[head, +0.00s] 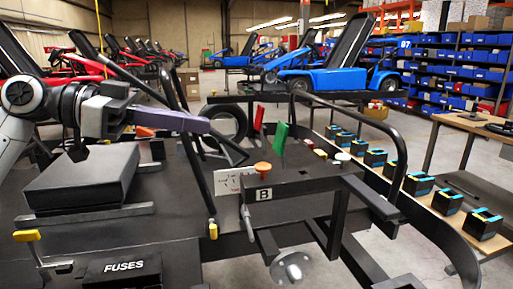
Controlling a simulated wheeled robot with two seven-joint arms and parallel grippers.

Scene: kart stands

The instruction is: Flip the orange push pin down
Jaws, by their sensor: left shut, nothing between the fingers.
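An orange round-topped knob (263,167) stands upright on the black frame, just above the plate marked B (264,194). Another small orange piece (145,131) shows just below my left gripper, partly covered by it. I cannot tell for sure which of the two is the push pin. My left gripper (208,125) comes in from the left, above the kart stand. Its fingers are shut and empty, pointing right, to the upper left of the orange knob and apart from it. My right gripper is not in view.
A red lever (258,117) and a green lever (281,136) stand behind the knob. A black box (85,180) lies on the stand at left, near a yellow-tipped lever (27,236). Bent black bars surround the stand. Several black and blue blocks (447,202) line the right-hand ledge.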

